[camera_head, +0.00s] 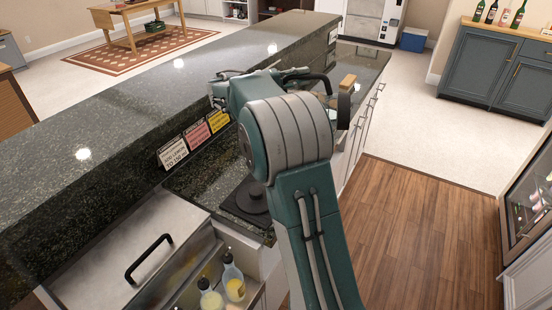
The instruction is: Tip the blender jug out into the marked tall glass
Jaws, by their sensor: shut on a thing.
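My teal and grey arm rises from the bottom and bends away over the bar. Its wrist links (232,92) show at the left of the bend, but my gripper's fingertips are hidden behind the arm. I cannot make out the blender jug or the marked tall glass. A black curved piece (322,80) shows right of the wrist; I cannot tell what it belongs to. A dark upright thing with a wooden top (347,82) shows just right of the arm. A black round piece on a square base (252,196) sits on the lower counter, partly behind the arm.
The raised dark stone bar top (110,120) runs diagonally and looks clear. Three small signs (195,138) stand along its inner edge. A steel lid with a black handle (148,258) and squeeze bottles (233,280) are at the front. Wooden floor (420,235) is free at right.

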